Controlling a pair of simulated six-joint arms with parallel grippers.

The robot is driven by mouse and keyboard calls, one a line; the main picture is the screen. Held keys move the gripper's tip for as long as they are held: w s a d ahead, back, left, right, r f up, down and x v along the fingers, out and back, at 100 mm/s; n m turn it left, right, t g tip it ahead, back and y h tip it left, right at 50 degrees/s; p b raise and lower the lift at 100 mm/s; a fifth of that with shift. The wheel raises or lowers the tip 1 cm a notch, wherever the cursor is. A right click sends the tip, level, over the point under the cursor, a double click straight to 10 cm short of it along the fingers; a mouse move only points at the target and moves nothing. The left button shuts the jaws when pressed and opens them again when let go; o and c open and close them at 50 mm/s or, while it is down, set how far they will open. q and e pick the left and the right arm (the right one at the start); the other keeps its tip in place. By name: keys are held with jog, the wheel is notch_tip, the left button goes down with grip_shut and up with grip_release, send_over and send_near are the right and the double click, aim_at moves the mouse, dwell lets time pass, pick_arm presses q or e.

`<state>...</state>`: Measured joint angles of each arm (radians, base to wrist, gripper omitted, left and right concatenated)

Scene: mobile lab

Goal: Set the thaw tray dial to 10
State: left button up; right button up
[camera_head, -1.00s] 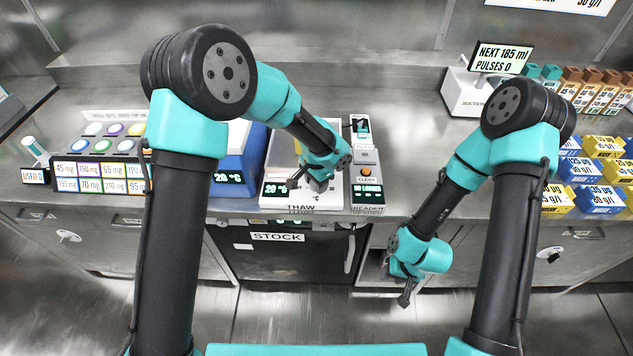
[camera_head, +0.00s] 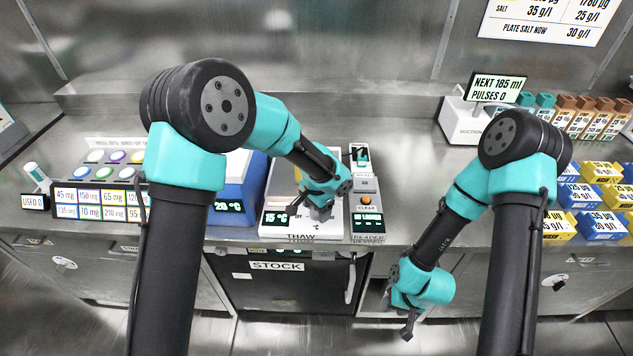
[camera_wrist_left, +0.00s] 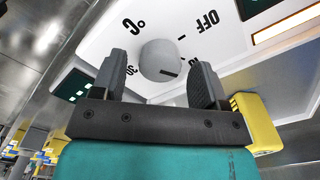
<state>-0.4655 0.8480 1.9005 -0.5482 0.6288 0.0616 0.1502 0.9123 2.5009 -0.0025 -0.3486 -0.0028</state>
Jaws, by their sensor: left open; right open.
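The white thaw tray (camera_head: 300,227) stands on the counter, and its small display (camera_head: 275,218) reads 15 °C. In the left wrist view its round grey dial (camera_wrist_left: 160,58) has a dark pointer mark at its lower right. "OFF" and "°C" are printed nearby; other markings are partly covered. My left gripper (camera_head: 318,208) is at the tray's front. Its open fingers stand on either side of the dial; I cannot tell whether they touch it. The dial is hidden by the gripper in the head view. My right gripper (camera_head: 408,328) is open and empty, low in front of the counter.
A blue unit (camera_head: 235,190) reading 20 °C stands left of the tray, and the reader (camera_head: 366,205) stands close on its right. The counter between reader and colored boxes is mostly clear.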

pick_arm(q)
notch_tip(320, 180, up, 16)
dwell(0.5)
dwell(0.3)
